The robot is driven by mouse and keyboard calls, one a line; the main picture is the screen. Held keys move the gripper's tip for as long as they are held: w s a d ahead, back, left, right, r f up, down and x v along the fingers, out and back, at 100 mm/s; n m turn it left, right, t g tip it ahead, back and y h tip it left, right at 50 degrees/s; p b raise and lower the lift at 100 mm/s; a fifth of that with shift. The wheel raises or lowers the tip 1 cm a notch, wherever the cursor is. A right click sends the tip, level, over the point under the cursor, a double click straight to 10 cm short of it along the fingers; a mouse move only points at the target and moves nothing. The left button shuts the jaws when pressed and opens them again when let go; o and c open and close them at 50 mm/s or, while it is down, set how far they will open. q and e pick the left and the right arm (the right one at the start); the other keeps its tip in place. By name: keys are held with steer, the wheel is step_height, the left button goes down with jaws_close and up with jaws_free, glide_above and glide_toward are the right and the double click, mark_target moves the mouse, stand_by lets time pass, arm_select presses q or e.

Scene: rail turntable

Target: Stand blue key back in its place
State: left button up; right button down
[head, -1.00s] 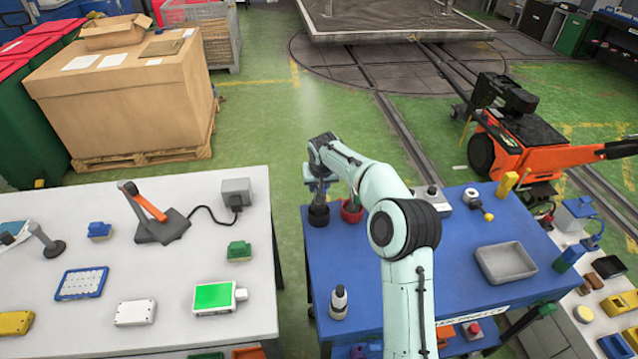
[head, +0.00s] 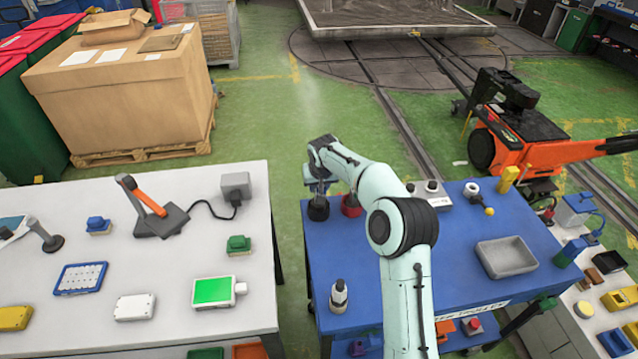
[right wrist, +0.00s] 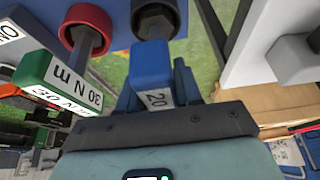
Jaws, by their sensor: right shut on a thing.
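The blue key, a blue block labelled 20, shows in the right wrist view (right wrist: 151,66). My right gripper (right wrist: 157,92) is shut on it. Its grey shaft points at the black ring holder (right wrist: 158,14) and appears to be within its rim; I cannot tell how deep. In the head view my right gripper (head: 319,184) is above the black holder (head: 318,211) at the blue table's far left corner. The key is mostly hidden there. A green key (right wrist: 62,80) labelled 30 N m stands beside it, its shaft in the red holder (right wrist: 86,22). My left gripper is not in view.
The red holder also shows in the head view (head: 351,208), close beside the black one. The blue table (head: 450,255) also bears a grey tray (head: 506,257) and a small bottle (head: 339,296). A white table (head: 150,262) stands left across a narrow gap.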

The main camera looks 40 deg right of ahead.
steer(key=shift+f, duration=0.95)
steer(key=c, duration=0.7)
jaws_free()
steer(key=b+v, duration=0.1)
steer(key=v, duration=1.2)
steer(key=shift+s+a+r, duration=0.1)
steer(key=shift+r, duration=0.05)
